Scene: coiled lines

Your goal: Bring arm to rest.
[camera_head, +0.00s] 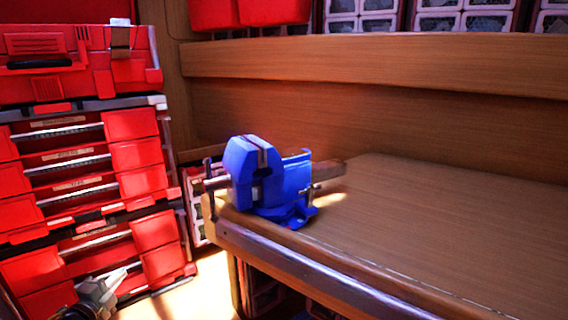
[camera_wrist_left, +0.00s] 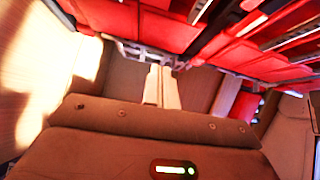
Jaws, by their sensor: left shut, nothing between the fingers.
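My left gripper (camera_head: 119,277) shows at the lower left of the head view, in front of the red drawer stack. Its two pale fingers are together with nothing between them. The left wrist view shows the same shut fingers (camera_wrist_left: 161,72) at the middle, pointing away from the camera. Most of my left arm is out of the head view. My right gripper is in neither view.
A stack of red toolboxes (camera_head: 137,185) stands at the left. A blue vise (camera_head: 285,183) sits on the corner of the wooden workbench (camera_head: 430,220). The bench top right of the vise is clear. Red bins (camera_head: 272,11) are on a shelf behind.

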